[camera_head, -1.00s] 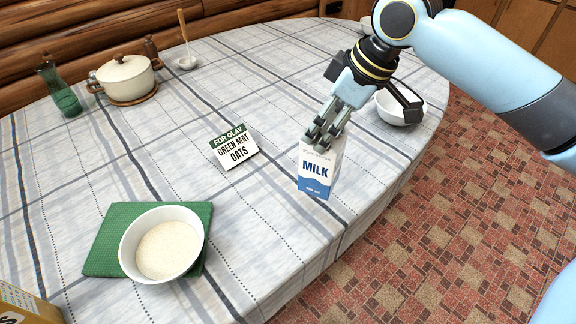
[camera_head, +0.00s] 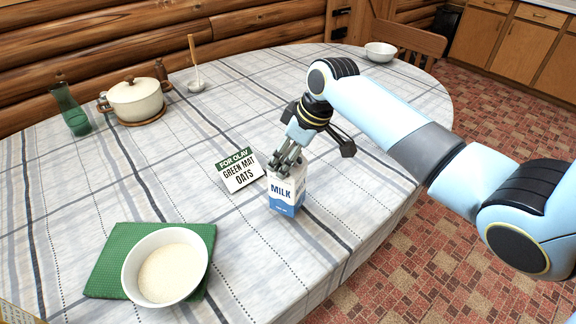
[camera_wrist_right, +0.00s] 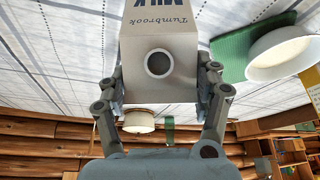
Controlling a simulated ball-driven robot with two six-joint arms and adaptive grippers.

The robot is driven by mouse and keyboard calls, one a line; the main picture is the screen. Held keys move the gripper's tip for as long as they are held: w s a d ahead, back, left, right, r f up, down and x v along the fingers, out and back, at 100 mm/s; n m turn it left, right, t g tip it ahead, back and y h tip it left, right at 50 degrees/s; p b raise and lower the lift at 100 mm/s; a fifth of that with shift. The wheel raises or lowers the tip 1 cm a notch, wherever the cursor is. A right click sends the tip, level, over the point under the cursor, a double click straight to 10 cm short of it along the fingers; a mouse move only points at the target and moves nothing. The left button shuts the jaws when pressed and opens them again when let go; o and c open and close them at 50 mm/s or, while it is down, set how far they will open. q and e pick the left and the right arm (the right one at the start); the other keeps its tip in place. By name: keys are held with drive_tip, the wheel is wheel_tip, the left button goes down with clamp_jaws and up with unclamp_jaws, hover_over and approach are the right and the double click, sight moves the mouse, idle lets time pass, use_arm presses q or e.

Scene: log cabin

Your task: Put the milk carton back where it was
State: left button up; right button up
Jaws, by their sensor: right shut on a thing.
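The white and blue milk carton (camera_head: 286,194) is upright over the near right part of the table, right of the card sign. My right gripper (camera_head: 287,165) is shut on its upper part from above and behind. In the right wrist view the carton (camera_wrist_right: 158,50), with a round cap, sits between the two fingers of my right gripper (camera_wrist_right: 160,88). I cannot tell whether the carton's base touches the cloth. My left gripper is not in view.
The card sign reading "Green mat oats" (camera_head: 240,171) stands close left of the carton. A bowl of oats (camera_head: 134,274) sits on a green mat (camera_head: 110,262). The table edge curves along the right.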

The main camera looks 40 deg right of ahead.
drive_tip(key=shift+f, duration=1.6)
drive_tip(key=shift+s+f, duration=0.1)
drive_tip(key=o, duration=1.8)
drive_tip(key=shift+c, duration=0.2)
drive_tip(key=shift+r, duration=0.25)
drive_tip(key=v, duration=1.1)
drive_tip(key=shift+s+r, duration=0.2)
drive_tip(key=shift+r, duration=0.1)
